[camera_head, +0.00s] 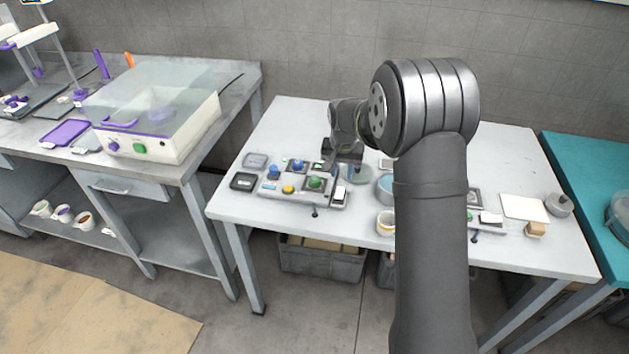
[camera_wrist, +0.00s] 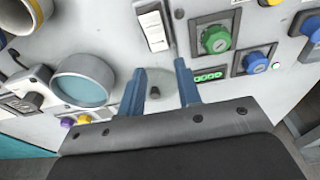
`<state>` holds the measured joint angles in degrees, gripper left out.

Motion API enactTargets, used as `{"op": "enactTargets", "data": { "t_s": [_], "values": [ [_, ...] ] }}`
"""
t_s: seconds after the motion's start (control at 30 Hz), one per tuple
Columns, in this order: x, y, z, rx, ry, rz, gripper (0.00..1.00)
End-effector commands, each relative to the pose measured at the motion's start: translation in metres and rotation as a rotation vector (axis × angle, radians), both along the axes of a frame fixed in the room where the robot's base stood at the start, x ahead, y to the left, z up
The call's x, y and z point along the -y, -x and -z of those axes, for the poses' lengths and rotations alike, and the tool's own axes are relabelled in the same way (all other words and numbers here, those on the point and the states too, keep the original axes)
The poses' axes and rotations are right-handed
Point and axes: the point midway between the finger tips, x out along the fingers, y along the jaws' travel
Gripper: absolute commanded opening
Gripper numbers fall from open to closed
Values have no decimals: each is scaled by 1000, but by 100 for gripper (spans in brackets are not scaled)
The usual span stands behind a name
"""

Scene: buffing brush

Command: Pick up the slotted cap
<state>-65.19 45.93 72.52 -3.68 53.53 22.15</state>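I cannot single out the slotted cap with certainty. A small grey knobbed disc (camera_head: 559,204) stands at the right end of the white table, but its top is too small to show a slot. My gripper (camera_wrist: 160,75) shows two blue fingers set apart in the wrist view, with bare white surface between their tips. In the head view my gripper (camera_head: 342,163) is over the left part of the table, behind the control panel. What lies under the palm is hidden.
The panel has a green knob (camera_wrist: 216,39), a blue knob (camera_wrist: 255,62) and a white rocker switch (camera_wrist: 153,28). A round dish with a blue-grey top (camera_wrist: 82,82) stands beside the fingers. My arm hides part of the white table (camera_head: 512,160); its back right is clear.

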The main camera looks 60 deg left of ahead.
Motion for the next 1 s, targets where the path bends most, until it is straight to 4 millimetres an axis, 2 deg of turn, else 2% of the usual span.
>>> {"op": "enactTargets", "data": {
  "t_s": [0.03, 0.1, 0.13, 0.37, 0.5, 0.67, 0.8, 1.0],
  "values": [
    [0, 0, 0, 0, 0, 0, 41],
    [0, 0, 0, 0, 0, 0, 55],
    [0, 0, 0, 0, 0, 0, 58],
    [0, 0, 0, 0, 0, -1, 58],
    [-7, 2, -8, 1, 12, -65, 58],
    [-31, 12, -37, -3, 57, -314, 58],
    [-51, 25, -71, -13, 101, -593, 58],
    [-67, 42, -108, -34, 140, -903, 58]
  ]
}}
